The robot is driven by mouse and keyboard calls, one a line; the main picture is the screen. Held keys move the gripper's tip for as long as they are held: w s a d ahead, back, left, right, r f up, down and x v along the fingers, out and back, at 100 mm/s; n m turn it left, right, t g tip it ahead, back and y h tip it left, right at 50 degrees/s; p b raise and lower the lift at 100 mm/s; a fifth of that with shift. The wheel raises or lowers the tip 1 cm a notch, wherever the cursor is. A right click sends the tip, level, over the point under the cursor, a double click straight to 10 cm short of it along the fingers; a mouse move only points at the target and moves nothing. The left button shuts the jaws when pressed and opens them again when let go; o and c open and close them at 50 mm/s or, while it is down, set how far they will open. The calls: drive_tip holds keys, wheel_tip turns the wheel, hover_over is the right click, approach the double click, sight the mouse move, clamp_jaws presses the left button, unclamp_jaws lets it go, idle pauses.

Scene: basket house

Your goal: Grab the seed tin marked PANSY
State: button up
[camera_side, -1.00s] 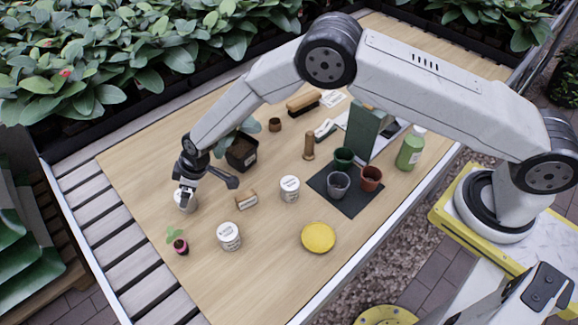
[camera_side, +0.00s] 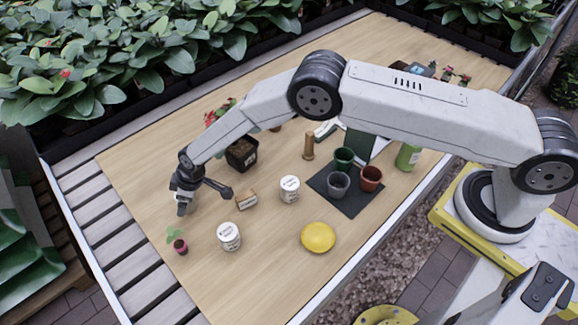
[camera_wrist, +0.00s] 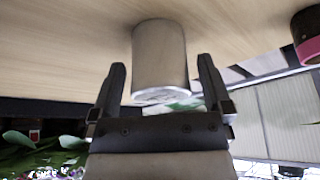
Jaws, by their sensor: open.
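A pale cylindrical tin (camera_wrist: 160,55) stands between the two fingers of my gripper (camera_wrist: 160,72) in the wrist view, with a gap at each side. No label can be read on it. In the side view my gripper (camera_side: 184,203) is low over the left part of the table and mostly hides this tin. Two more white lidded tins stand apart on the table: one at the front (camera_side: 229,236) and one near the middle (camera_side: 290,189). Their lettering is too small to read, so I cannot tell which tin says PANSY.
A pink-potted seedling (camera_side: 180,244) stands in front of my gripper, and a small wooden block (camera_side: 246,201) to its right. A black pot (camera_side: 242,154) stands behind. A yellow disc (camera_side: 318,237) and pots on a dark mat (camera_side: 348,203) are farther right.

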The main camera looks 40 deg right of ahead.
drive_tip(key=c, duration=1.2)
drive_tip(key=shift+r, duration=0.25)
drive_tip(key=shift+r, duration=1.4)
drive_tip(key=s+d+r, duration=0.6)
drive_tip(key=s+r, duration=0.3)
drive_tip(key=s, duration=0.3)
drive_tip(key=shift+s+r, duration=0.3)
drive_tip(key=shift+r, duration=0.1)
